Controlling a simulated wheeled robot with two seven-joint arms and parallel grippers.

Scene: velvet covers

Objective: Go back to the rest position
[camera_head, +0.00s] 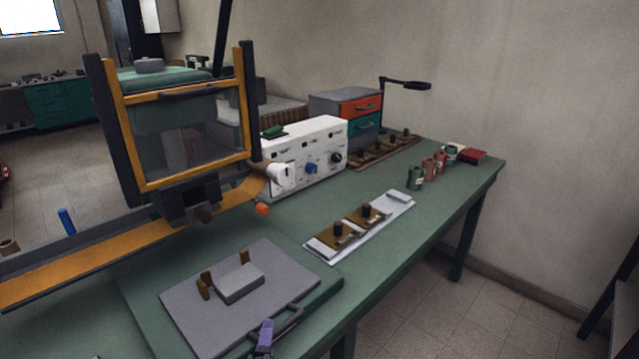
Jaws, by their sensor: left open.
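What looks like my left gripper (264,340), purple and dark grey, shows small at the bottom edge, apart in its jaws. It is by the dark handle at the front of a grey plate, and whether it touches the handle I cannot tell. The grey plate (190,307) lies on the green table (385,235). A light grey block (240,284) sits on the plate, with small brass-coloured uprights beside it. My right gripper does not show.
A tall frame (248,100) with a clear window and an orange bar (95,260) stand left. Behind are a white control box (310,155) and drawers (362,107). A pale tray (398,203) holds brown blocks. Small cans (415,178) stand right. The table's front middle is clear.

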